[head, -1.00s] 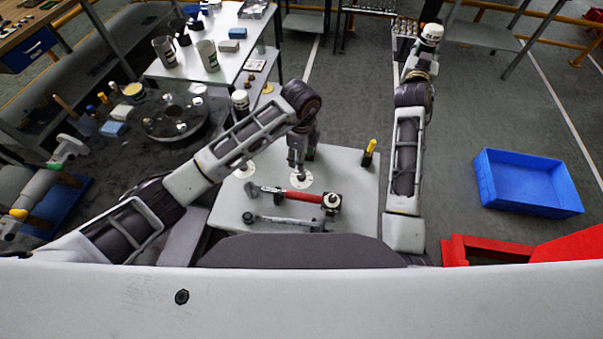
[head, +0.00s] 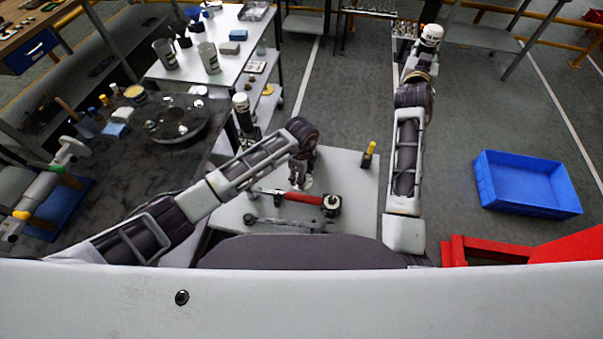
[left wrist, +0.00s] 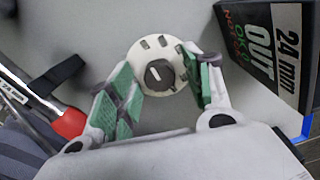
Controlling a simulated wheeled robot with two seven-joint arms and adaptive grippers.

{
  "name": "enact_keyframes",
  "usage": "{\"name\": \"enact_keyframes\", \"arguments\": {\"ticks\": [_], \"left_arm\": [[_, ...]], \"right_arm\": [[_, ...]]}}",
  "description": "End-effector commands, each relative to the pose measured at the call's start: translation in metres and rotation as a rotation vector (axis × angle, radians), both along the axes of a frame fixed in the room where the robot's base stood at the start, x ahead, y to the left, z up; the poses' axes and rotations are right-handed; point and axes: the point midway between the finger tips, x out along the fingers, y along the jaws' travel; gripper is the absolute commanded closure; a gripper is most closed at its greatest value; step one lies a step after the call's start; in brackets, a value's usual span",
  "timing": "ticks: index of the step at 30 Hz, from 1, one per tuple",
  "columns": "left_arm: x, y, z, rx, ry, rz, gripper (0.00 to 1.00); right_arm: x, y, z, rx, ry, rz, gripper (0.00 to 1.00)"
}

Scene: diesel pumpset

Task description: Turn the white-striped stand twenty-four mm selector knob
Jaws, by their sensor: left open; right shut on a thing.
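The selector knob (left wrist: 158,75) is a dark grip in the middle of a white slotted dial (left wrist: 150,47); the dial also shows partly in the head view (head: 307,184) on the grey tabletop. In the left wrist view my left gripper (left wrist: 165,66) is open, its green-padded fingers on either side of the dial. I cannot tell whether they touch it. A black block (left wrist: 270,50) marked "24 mm OUT" stands to the right. In the head view my left gripper (head: 301,180) hangs over the dial. My right gripper (head: 421,60) is far off, shut on a white-topped thing (head: 432,35).
A red-handled tool (head: 295,197) and a grey tool (head: 285,224) lie on the near tabletop (head: 350,180). The red handle shows at left in the left wrist view (left wrist: 68,123). A yellow-and-black item (head: 368,154) stands at the back right. A blue crate (head: 525,205) sits right.

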Motion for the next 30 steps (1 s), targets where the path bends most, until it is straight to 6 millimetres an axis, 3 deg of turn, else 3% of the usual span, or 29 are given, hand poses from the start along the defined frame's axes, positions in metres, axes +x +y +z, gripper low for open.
{"name": "enact_keyframes", "arguments": {"ticks": [12, 23, 30], "left_arm": [[-0.0002, -0.0002, -0.0039, 0.0, 0.0, -0.001, 0.49], [0.0, -0.0002, -0.0037, 0.0, -0.001, -0.001, 0.95], [0.0003, -0.0001, -0.0037, 0.0, -0.001, -0.015, 0.95]], "right_arm": [[0.0001, 0.0002, 0.003, -0.001, -0.005, 0.001, 1.0], [0.0001, 0.0002, 0.0029, -0.001, -0.005, 0.001, 1.0], [0.0001, 0.0002, 0.0023, -0.001, -0.005, 0.001, 1.0]]}}
